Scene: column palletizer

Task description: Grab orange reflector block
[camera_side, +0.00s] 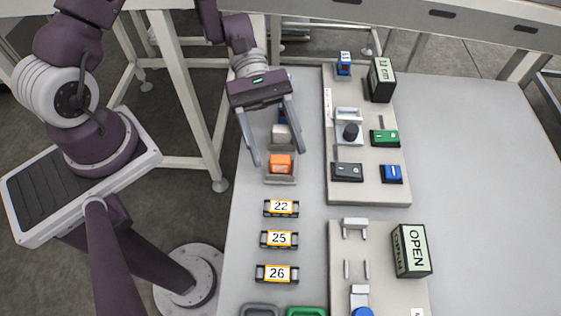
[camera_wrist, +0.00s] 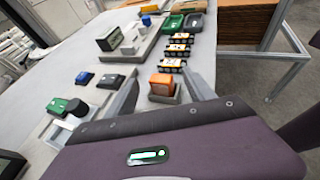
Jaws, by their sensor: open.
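The orange reflector block (camera_side: 280,163) sits in a small grey holder (camera_side: 281,180) on the pale table. My gripper (camera_side: 278,160) is open, with one finger to each side of the block in the side view. In the wrist view the orange block (camera_wrist: 162,84) shows between the two fingers of my gripper (camera_wrist: 165,92), near their tips. Nothing is held. I cannot tell whether either finger touches the block or how far above the table the tips are.
A white block (camera_side: 280,134) and a dark blue part stand just behind. Labelled blocks 22 (camera_side: 281,208), 25 (camera_side: 279,239) and 26 (camera_side: 277,274) line up in front. A raised grey board (camera_side: 350,193) with switches lies to the right. The table's far right is clear.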

